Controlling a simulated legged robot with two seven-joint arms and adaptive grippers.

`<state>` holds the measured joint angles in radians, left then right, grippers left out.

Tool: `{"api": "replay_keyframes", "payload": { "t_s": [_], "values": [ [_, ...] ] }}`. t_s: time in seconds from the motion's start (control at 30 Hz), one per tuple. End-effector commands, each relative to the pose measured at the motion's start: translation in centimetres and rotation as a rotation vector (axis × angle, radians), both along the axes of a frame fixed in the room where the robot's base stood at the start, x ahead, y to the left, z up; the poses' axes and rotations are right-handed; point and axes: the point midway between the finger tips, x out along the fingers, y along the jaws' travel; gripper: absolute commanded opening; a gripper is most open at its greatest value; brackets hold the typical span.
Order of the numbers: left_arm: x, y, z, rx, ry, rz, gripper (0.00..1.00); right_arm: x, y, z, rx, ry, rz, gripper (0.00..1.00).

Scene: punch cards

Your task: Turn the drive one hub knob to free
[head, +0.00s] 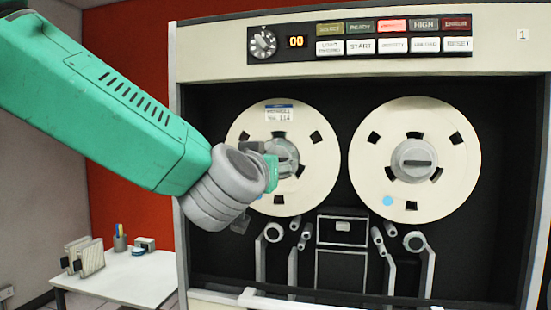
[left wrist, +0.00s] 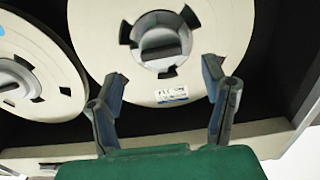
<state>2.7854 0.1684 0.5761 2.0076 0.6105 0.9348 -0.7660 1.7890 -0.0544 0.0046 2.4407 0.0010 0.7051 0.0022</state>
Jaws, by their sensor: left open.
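The tape drive cabinet (head: 345,28), marked 1 at its upper right, carries two cream reels. The left reel (head: 310,180) has a grey hub knob (head: 289,157), partly hidden by my left gripper (head: 271,166) in the head view. In the left wrist view the picture is upside down, and this knob (left wrist: 162,50) shows a bar lying nearly level. My left gripper (left wrist: 164,76) is open and empty, its fingers spread in front of this reel, apart from the knob. The right reel (head: 380,180) has a similar hub knob (head: 413,161) with a level bar. My right gripper is out of view.
A control panel (head: 365,38) with a dial and buttons is above the reels; one red button is lit. Tape guides and rollers (head: 345,232) are below them. A white table (head: 130,275) with small items stands at left.

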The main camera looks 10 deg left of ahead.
Motion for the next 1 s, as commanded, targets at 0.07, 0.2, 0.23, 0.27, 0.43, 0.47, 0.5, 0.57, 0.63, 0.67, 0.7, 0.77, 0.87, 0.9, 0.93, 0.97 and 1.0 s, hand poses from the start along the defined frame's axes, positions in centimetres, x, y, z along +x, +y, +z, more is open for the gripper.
{"api": "replay_keyframes", "payload": {
  "t_s": [0.07,0.2,0.23,0.27,0.43,0.47,0.5,0.57,0.63,0.67,0.7,0.77,0.87,0.9,0.93,0.97,1.0],
  "values": [
    [1.7,0.0,0.1,-0.002,0.002,0.001,0.67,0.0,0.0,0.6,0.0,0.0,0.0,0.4],
    [3.9,0.0,0.1,0.0,0.001,0.0,0.67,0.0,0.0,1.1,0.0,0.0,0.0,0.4],
    [4.2,0.0,0.1,0.0,0.0,0.0,0.67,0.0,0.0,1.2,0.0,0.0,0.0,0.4],
    [4.5,0.0,0.1,0.0,0.0,0.0,0.67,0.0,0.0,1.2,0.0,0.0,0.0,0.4],
    [5.5,0.0,0.1,0.0,0.0,0.0,0.67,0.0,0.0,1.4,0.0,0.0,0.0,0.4],
    [5.5,0.0,0.1,0.0,0.0,0.0,0.67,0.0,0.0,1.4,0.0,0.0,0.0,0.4],
    [5.6,0.0,0.0,0.0,-0.001,0.0,0.67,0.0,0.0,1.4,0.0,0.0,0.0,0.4],
    [5.6,0.0,0.0,0.0,-0.001,0.0,0.67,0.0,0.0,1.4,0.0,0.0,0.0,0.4],
    [5.6,0.0,0.0,0.0,-0.001,0.0,0.67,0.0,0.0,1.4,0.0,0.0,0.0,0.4],
    [5.6,0.0,0.0,0.0,-0.001,0.0,0.67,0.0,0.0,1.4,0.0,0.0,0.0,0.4],
    [5.6,0.0,0.0,0.0,-0.001,0.0,0.67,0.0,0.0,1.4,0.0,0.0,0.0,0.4],
    [5.6,0.0,0.0,0.0,-0.001,0.0,0.5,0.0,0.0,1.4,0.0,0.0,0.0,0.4],
    [5.6,0.0,0.0,0.0,0.0,0.0,0.17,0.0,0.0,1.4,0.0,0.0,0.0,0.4],
    [5.6,0.0,0.0,0.0,0.0,-0.001,0.17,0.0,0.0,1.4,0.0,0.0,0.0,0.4],
    [5.6,0.0,0.0,0.0,0.0,-0.001,0.17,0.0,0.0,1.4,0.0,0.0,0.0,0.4],
    [5.6,0.0,0.0,0.0,0.0,-0.001,0.17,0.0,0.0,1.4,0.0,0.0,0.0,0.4],
    [5.6,0.0,0.0,-0.001,0.0,-0.001,0.17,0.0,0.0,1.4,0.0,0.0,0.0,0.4]
  ]
}}
